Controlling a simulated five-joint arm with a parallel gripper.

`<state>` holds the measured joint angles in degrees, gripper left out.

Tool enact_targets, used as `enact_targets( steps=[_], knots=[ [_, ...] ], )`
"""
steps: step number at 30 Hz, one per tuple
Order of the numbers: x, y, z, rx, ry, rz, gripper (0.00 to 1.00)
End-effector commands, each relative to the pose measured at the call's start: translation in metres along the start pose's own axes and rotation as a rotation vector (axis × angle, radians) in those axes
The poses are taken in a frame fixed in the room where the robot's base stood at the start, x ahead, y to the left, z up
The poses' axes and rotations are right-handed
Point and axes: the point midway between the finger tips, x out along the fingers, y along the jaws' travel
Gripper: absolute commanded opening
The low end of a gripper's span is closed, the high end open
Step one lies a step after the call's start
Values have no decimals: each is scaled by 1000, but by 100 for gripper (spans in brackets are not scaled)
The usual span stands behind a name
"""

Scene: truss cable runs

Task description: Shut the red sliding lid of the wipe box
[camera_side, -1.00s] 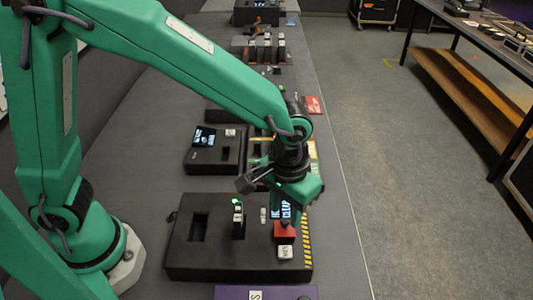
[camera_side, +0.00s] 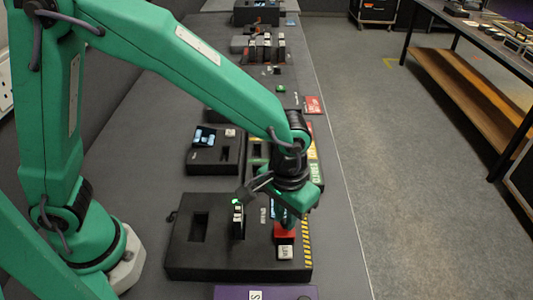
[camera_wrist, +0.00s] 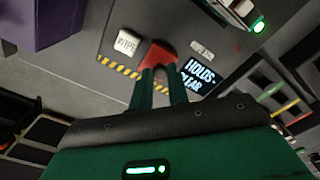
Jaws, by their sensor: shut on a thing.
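The wipe box (camera_side: 190,262) is a dark, low case on the bench at the lower middle of the side view. Its red lid (camera_side: 285,231) sits just behind a white key (camera_side: 285,252), which is uncovered. The wrist view shows the red lid (camera_wrist: 157,53) beside the white key (camera_wrist: 127,42), which is marked WIPE. My gripper (camera_side: 286,222) points down from above, with its fingertips at the red lid. In the wrist view my gripper's green fingers (camera_wrist: 158,70) are close together on the lid and hide part of it.
A yellow-black striped edge (camera_side: 307,242) runs along the case's right side. A slot (camera_side: 198,227) and an upright module with a green light (camera_side: 238,218) lie left. A purple box (camera_side: 265,293) stands in front.

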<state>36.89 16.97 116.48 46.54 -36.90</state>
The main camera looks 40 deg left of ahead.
Motion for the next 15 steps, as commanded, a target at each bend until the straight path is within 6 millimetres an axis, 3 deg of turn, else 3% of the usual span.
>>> enact_targets(
  steps=[15],
  knots=[
    [0, 36, 36, 2, 0, 0, 0]
  ],
)
